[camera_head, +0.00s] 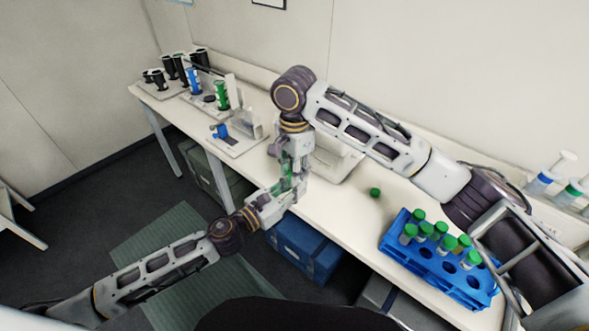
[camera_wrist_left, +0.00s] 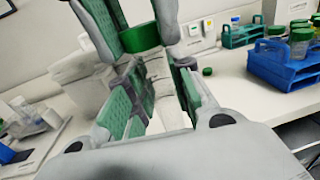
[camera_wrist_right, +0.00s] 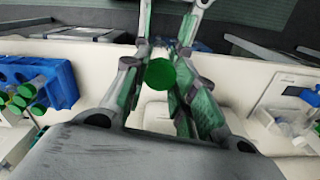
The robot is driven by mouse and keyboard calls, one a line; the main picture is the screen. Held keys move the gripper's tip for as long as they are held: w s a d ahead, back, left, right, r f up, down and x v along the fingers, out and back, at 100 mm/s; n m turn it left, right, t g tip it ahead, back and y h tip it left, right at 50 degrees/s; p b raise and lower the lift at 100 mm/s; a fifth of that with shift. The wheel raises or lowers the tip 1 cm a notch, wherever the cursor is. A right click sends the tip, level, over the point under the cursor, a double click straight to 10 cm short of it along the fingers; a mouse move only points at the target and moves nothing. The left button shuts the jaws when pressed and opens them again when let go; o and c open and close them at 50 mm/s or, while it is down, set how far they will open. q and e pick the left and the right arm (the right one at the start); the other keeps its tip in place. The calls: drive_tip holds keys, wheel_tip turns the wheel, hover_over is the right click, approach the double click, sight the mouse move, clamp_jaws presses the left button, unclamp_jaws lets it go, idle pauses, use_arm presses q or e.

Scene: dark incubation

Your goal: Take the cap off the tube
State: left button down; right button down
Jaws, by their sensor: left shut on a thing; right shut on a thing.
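A green cap (camera_wrist_right: 160,74) shows face-on between the fingers of my right gripper (camera_wrist_right: 160,80), which is shut on it. In the left wrist view the cap (camera_wrist_left: 139,38) sits between the right gripper's green-padded fingertips coming from above. My left gripper (camera_wrist_left: 160,75) comes in below it and is shut on the tube, whose clear body is hard to make out between the pads. In the head view my right gripper (camera_head: 293,162) is above my left gripper (camera_head: 286,188), close together over the bench's front edge. I cannot tell whether cap and tube touch.
Another green cap (camera_head: 375,192) lies loose on the white bench. A blue rack (camera_head: 425,262) with several green-capped tubes stands to the right. Stands with bottles (camera_head: 193,80) and a small device (camera_head: 237,142) are at the left.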

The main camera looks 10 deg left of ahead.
drive_tip(key=n, duration=1.1)
drive_tip(key=shift+n, duration=0.4)
drive_tip(key=n, duration=0.6)
drive_tip(key=shift+d, duration=0.1)
drive_tip(key=n, duration=0.6)
drive_tip(key=shift+w, duration=0.1)
drive_tip(key=n, duration=0.4)
drive_tip(key=shift+n, duration=0.4)
drive_tip(key=n, duration=0.3)
drive_tip(key=shift+n, duration=0.4)
drive_tip(key=n, duration=0.4)
drive_tip(key=shift+r, duration=0.1)
drive_tip(key=shift+n, duration=2.3)
